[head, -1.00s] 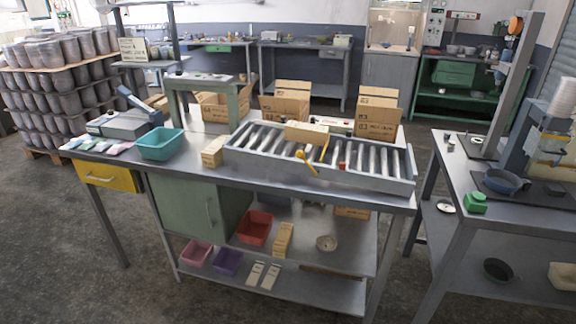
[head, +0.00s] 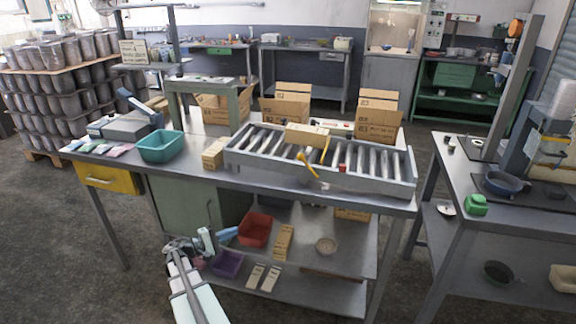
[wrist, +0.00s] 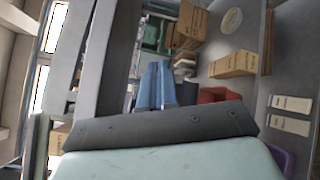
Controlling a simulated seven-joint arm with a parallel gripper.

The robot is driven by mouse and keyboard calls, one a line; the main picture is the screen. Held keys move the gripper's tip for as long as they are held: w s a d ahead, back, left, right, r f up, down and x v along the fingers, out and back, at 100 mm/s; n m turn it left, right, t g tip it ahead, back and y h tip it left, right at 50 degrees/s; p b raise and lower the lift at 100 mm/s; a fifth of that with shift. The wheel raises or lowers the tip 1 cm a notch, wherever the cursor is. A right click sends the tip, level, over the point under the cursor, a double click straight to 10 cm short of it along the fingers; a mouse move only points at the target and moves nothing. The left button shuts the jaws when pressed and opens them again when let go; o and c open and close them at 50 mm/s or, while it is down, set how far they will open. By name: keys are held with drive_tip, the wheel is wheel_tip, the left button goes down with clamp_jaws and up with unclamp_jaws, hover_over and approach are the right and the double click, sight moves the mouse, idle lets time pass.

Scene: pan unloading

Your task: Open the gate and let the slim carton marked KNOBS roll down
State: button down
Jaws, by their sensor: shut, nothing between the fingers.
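A slim tan carton (head: 307,134) lies across the far side of the grey roller conveyor (head: 400,185) on the workbench; its marking is too small to read. A yellow lever (head: 312,168) stands at the middle of the rollers, in front of the carton; I cannot tell the gate's exact state. My gripper (head: 231,234) is low in front of the bench, by the lower shelf, well below and left of the conveyor. Its blue fingers (wrist: 158,80) show in the wrist view, shut and empty. Neither conveyor nor lever can be made out there.
A teal bin (head: 161,146) and a tan carton (head: 214,153) stand left of the conveyor. A red bin (head: 255,230), a purple bin (head: 228,263) and small cartons sit on the lower shelf near my gripper. Open boxes (head: 378,115) stand behind the conveyor.

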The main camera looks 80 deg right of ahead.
drive_tip(key=s+d+r+m+g, duration=0.2)
drive_tip(key=d+r, duration=0.3)
drive_tip(key=r, duration=0.3)
drive_tip(key=s+d+r+m+g, duration=0.1)
drive_tip(key=s+d+r+g, duration=0.3)
drive_tip(key=r, duration=0.5)
drive_tip(key=shift+s+d+r+m+g+h, duration=0.3)
drive_tip(key=shift+s+d+m, duration=0.1)
drive_tip(key=shift+d, duration=0.05)
drive_tip(key=shift+s+d, duration=0.1)
drive_tip(key=x, duration=1)
drive_tip(key=shift+s+a+r, duration=0.2)
drive_tip(key=shift+s+r, duration=0.1)
drive_tip(key=shift+s, duration=0.2)
drive_tip(key=shift+s+a+r, duration=0.15)
drive_tip(key=shift+s+r, duration=0.1)
drive_tip(key=shift+s, duration=0.25)
drive_tip(key=shift+s+a+r, duration=0.1)
drive_tip(key=shift+s+r, duration=0.2)
drive_tip(key=shift+s, duration=0.3)
